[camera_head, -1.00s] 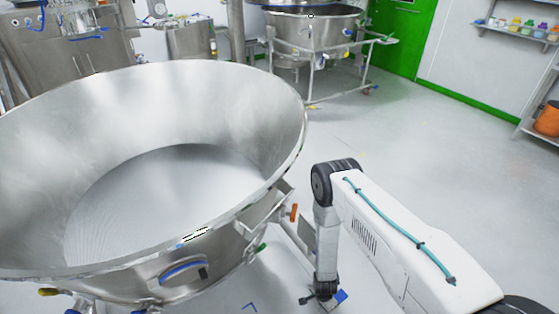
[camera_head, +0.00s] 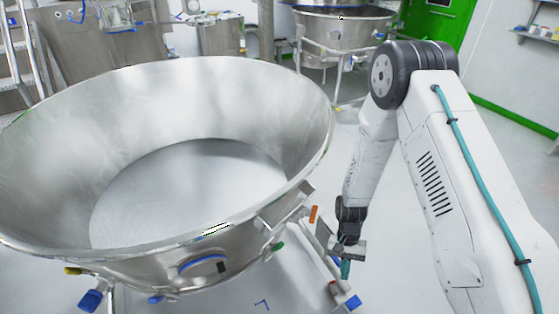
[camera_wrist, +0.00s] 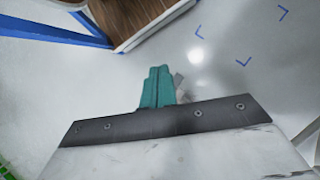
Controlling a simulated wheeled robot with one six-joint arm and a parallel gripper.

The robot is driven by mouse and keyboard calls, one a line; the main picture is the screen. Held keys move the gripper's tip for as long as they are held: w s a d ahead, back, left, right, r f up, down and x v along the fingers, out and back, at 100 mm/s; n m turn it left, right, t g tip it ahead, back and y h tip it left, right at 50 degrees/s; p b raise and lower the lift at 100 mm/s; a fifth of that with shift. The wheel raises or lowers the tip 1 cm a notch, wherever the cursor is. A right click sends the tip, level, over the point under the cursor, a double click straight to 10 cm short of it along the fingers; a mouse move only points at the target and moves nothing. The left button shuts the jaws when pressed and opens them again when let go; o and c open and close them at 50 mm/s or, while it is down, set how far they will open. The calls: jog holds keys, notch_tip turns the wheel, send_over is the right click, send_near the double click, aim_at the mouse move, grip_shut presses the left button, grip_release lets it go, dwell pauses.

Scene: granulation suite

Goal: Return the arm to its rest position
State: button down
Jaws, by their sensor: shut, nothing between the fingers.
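My arm (camera_head: 440,150) is bent at its elbow on the right side of the head view, with the forearm hanging down. My gripper (camera_head: 345,268) is at the lower end, to the right of the large steel bowl and above the floor. In the wrist view the teal fingers (camera_wrist: 160,88) are together, with nothing between them. Part of the gripper is small and dark in the head view.
A large steel bowl (camera_head: 310,110) on a frame fills the left, close to my forearm. Another steel vessel (camera_head: 350,32) stands behind. A green door (camera_head: 432,18) and a wall shelf (camera_head: 535,37) are at the back right. Blue marks (camera_wrist: 243,62) lie on open floor.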

jog(key=s+d+r+n, duration=0.1)
jog(key=s+r+n, duration=0.1)
jog(key=r, duration=1.2)
jog(key=s+d+r+n, duration=0.1)
jog(key=d+r, duration=0.1)
jog(key=r, duration=1.2)
jog(key=s+d+r+t, duration=0.1)
jog(key=s+r+t, duration=0.2)
jog(key=s+r, duration=0.4)
jog(key=s+d+r+n+t, duration=0.1)
jog(key=s+r+t, duration=0.3)
jog(key=r, duration=0.9)
jog(key=shift+s+d+r, duration=0.4)
jog(key=shift+s+d, duration=0.3)
jog(key=shift+s, duration=1.1)
jog(key=c, duration=2.1)
grip_release()
jog(key=shift+c, duration=0.2)
